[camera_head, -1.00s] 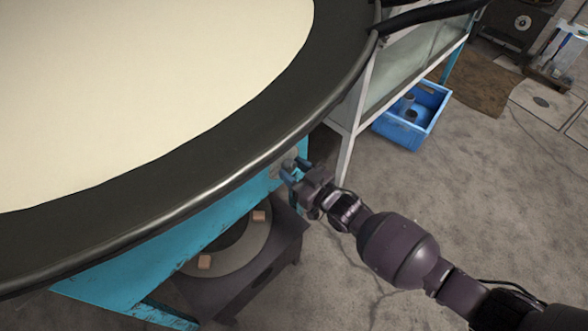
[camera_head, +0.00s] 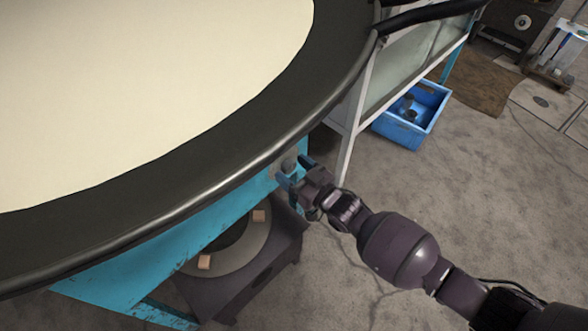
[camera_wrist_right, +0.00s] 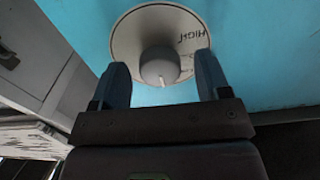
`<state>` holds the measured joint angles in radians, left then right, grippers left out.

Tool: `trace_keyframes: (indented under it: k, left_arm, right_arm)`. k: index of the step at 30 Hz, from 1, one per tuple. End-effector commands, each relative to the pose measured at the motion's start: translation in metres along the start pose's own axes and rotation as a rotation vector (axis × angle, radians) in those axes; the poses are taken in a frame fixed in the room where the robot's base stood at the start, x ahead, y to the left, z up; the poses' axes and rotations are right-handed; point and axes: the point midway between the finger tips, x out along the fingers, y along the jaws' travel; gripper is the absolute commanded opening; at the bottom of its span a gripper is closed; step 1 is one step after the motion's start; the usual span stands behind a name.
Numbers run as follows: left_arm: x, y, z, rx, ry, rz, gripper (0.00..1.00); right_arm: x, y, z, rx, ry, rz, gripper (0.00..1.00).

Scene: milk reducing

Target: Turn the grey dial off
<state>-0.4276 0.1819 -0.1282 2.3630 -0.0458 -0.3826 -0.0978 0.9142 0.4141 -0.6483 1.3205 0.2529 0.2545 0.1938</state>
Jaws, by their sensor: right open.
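The grey dial (camera_wrist_right: 160,66) sits on a round pale plate (camera_wrist_right: 128,40) marked "HIGH", on the blue panel (camera_wrist_right: 245,50). In the head view the dial (camera_head: 289,163) shows small, under the rim of the big pan. My right gripper (camera_head: 294,170) is in front of it. In the right wrist view the two fingers of my right gripper (camera_wrist_right: 161,82) are open, one to each side of the dial. I cannot tell whether they touch it. My left gripper is not in view.
A big round pan of pale liquid (camera_head: 130,80) with a dark rim fills the upper left. A dark burner stand (camera_head: 275,265) is below it. A white-framed shelf (camera_head: 350,130) and a blue crate (camera_head: 430,125) stand to the right. The floor (camera_head: 480,220) at right is clear.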

Motion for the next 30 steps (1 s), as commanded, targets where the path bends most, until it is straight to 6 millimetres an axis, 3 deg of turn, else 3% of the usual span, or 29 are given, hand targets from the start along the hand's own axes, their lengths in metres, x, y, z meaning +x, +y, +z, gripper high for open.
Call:
trace_keyframes:
  k: [8, 14, 21, 30]
  left_arm:
    - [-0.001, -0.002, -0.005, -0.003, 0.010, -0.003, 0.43]
    - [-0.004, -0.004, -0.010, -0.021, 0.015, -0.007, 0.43]
    - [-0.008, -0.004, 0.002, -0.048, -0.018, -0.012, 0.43]
    - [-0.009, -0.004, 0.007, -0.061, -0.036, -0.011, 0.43]
  right_arm:
    - [-0.011, 0.001, -0.002, -0.002, 0.001, 0.000, 0.70]
    - [-0.042, 0.002, -0.005, -0.006, 0.002, 0.001, 0.70]
    - [-0.084, 0.001, -0.004, -0.004, 0.003, 0.000, 0.70]
    - [-0.107, 0.000, -0.001, -0.001, 0.001, 0.000, 0.70]
